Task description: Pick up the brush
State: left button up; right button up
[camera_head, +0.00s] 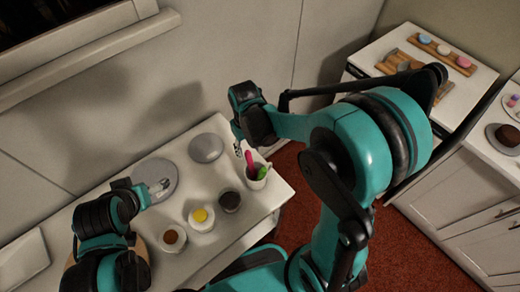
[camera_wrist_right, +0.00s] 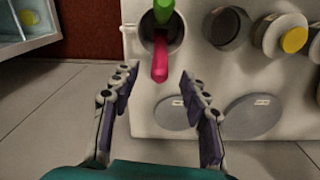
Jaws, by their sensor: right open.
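A pink-handled tool (camera_head: 249,160) and a green-handled tool (camera_head: 262,172) stand in a pale cup (camera_head: 256,183) near the table's right end. I cannot tell which one is the brush, as their lower ends are hidden. In the right wrist view the pink handle (camera_wrist_right: 160,62) leans over the cup rim toward my fingers, beside the green handle (camera_wrist_right: 163,10). My right gripper (camera_head: 240,149) is open and empty, close to the pink handle and apart from it; its spread fingers (camera_wrist_right: 157,80) show in the wrist view. My left gripper (camera_head: 160,188) is over a grey disc; its jaws are unclear.
Two grey turntable discs (camera_head: 155,172) (camera_head: 206,148) lie near the wall. Bowls with dark (camera_head: 229,201), yellow (camera_head: 201,217) and brown (camera_head: 173,238) contents stand in front. A white cabinet (camera_head: 462,95) with boards and pastries is at right. Red floor (camera_head: 287,160) lies between.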

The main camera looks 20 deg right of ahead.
aim_at(249, 160)
notch_tip(249, 160, down, 8)
jog(key=shift+r+b, duration=0.1)
jog(key=shift+b, duration=1.1)
jog(key=shift+r, duration=0.1)
grip_shut()
